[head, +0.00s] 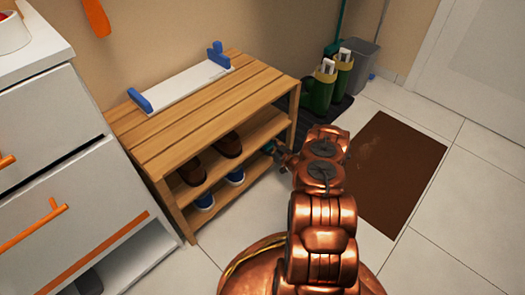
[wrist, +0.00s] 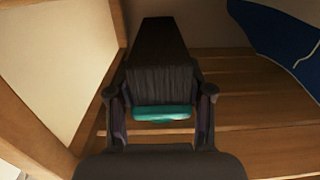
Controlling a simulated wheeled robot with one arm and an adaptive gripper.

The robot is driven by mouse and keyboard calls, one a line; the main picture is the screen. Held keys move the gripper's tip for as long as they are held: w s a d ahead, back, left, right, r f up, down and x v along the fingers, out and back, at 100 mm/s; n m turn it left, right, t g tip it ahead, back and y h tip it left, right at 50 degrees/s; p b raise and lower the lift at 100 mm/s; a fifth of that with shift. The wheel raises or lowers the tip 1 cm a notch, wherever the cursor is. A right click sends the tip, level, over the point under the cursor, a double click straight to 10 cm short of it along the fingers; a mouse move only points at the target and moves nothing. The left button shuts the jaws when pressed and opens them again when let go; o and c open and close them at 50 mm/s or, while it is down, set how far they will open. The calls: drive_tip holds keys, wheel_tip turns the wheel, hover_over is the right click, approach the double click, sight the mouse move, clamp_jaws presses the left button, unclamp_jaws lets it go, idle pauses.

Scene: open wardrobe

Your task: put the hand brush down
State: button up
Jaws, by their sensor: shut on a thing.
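My gripper (wrist: 160,98) is shut on the hand brush (wrist: 162,113). The brush has a teal part between the fingers and a dark part that points away from me. In the wrist view it is over the slats of a shelf (wrist: 245,120) in the wooden rack. I cannot tell whether it touches the slats. In the head view, my gripper (head: 283,156) is at the right end of the rack (head: 208,110), mostly hidden by my arm. Only a small teal bit of the brush (head: 268,147) shows there.
Blue shoes (head: 205,200) stand on the lower shelf and brown shoes (head: 192,172) above. A blue shoe (wrist: 275,35) is right of the brush in the wrist view. A rack side (wrist: 55,50) is close on the left. Green boots (head: 322,88) stand behind, beside a brown mat (head: 385,170).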

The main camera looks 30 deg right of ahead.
drive_tip(key=shift+w+f, duration=0.15)
drive_tip(key=shift+w, duration=0.7)
drive_tip(key=f+b, duration=0.3)
drive_tip(key=shift+w+f, duration=0.25)
drive_tip(key=shift+w, duration=0.05)
drive_tip(key=shift+r, duration=0.1)
drive_tip(key=o, duration=1.3)
drive_tip(key=shift+f, duration=0.2)
drive_tip(key=shift+r, duration=0.2)
drive_tip(key=shift+p+v, duration=2.95)
drive_tip(key=shift+v, duration=3.15)
drive_tip(key=shift+f, duration=0.1)
